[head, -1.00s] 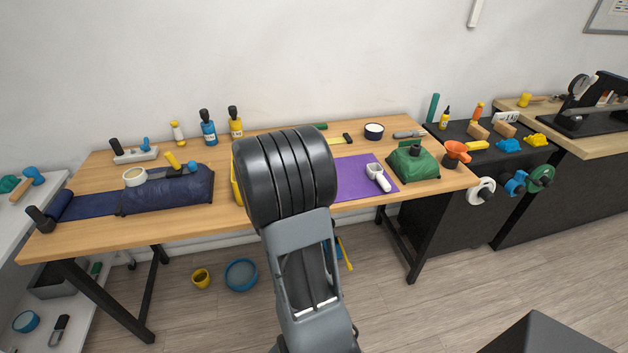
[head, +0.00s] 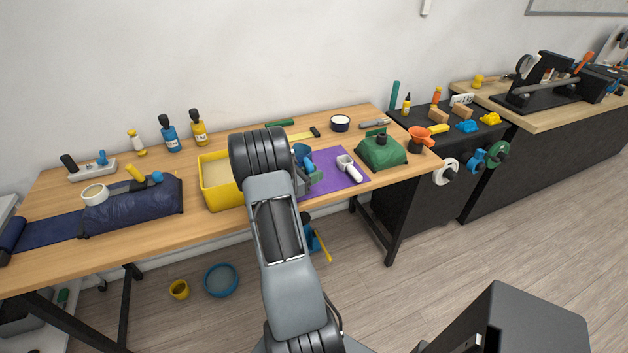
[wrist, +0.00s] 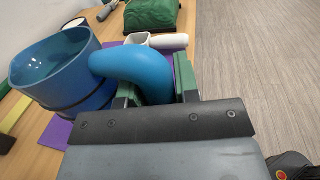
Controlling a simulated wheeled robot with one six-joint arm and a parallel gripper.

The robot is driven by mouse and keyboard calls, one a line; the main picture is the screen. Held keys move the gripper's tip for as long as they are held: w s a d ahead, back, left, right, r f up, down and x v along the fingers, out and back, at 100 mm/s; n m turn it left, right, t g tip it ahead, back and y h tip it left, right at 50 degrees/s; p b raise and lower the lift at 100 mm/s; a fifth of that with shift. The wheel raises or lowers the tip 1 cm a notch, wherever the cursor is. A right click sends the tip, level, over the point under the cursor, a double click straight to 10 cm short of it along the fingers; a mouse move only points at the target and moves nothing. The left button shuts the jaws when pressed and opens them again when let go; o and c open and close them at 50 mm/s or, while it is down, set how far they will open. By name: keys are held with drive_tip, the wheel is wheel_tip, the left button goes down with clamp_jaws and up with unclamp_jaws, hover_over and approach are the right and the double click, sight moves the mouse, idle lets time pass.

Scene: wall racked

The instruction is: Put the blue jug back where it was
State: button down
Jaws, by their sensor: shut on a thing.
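The blue jug (wrist: 62,75) fills the left of the wrist view, with its open rim up and its thick curved handle (wrist: 135,62) toward me. My gripper (wrist: 156,88) is shut on that handle, one green-padded finger on each side. In the head view the jug (head: 303,156) shows just right of my arm, beside the yellow bin, with my gripper (head: 311,179) at its near side. The jug is at the left part of the purple mat (head: 338,180). My arm hides part of it, and I cannot tell whether its base touches the mat.
A white scoop (head: 349,168) lies on the mat to the right. A green bag (head: 382,151) and an orange funnel (head: 421,137) are farther right. The yellow bin (head: 216,180) stands left of my arm.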

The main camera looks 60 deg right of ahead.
drive_tip(key=shift+w+d+f, duration=0.1)
drive_tip(key=shift+d+f, duration=0.15)
drive_tip(key=shift+f, duration=0.1)
wheel_tip(320, 180, down, 2)
drive_tip(key=shift+w+d+p, duration=0.1)
drive_tip(key=shift+d+p, duration=0.05)
drive_tip(key=shift+p, duration=0.2)
drive_tip(key=shift+f, duration=0.7)
drive_tip(key=shift+f, duration=0.25)
drive_tip(key=c, duration=0.8)
unclamp_jaws()
drive_tip(key=shift+r, duration=0.1)
drive_tip(key=shift+c, duration=0.2)
